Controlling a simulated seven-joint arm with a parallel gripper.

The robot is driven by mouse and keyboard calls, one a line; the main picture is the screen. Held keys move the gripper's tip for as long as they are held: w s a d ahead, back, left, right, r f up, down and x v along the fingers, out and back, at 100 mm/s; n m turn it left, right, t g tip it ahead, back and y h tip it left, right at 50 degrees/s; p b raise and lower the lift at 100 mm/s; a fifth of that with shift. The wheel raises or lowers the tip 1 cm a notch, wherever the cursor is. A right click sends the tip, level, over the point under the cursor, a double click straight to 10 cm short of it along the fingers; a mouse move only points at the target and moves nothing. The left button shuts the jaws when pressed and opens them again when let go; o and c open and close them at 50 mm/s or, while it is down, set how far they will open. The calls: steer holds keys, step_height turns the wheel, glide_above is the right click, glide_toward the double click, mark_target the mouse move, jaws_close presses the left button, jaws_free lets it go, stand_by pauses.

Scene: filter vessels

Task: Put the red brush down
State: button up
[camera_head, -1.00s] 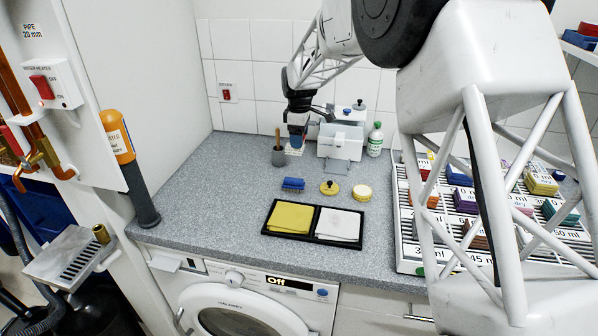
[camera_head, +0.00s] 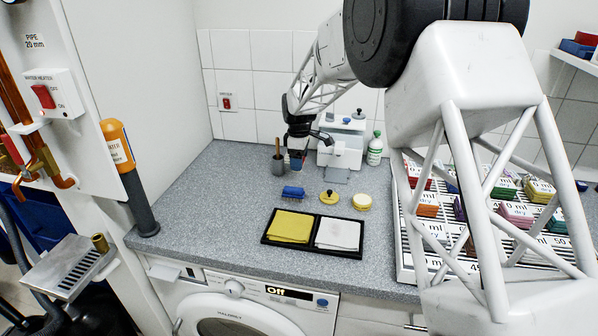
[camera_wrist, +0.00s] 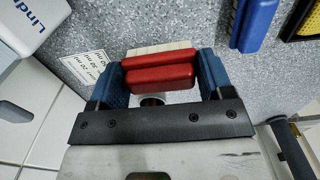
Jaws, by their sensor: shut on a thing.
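My gripper (camera_head: 297,158) is low over the back of the counter, between the grey pot (camera_head: 278,165) and the white apparatus. In the wrist view its blue fingers (camera_wrist: 162,78) are shut on the red brush (camera_wrist: 158,76), one at each end. The brush has a red back and pale bristles, which face away from the wrist. The brush is mostly hidden in the head view. Whether the bristles touch the counter I cannot tell. A printed white label (camera_wrist: 90,72) lies on the counter beside the left finger in the wrist view.
The white apparatus (camera_head: 341,150) and a white bottle (camera_head: 375,150) stand behind. A black tray (camera_head: 312,236) with cloths is nearer.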

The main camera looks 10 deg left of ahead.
mark_target(299, 180)
steer(key=shift+f, duration=2.45)
steer(key=shift+f, duration=0.15)
steer(key=o, duration=1)
steer(key=shift+c, duration=0.2)
step_height(299, 180, up, 12)
steer(key=shift+r, duration=0.15)
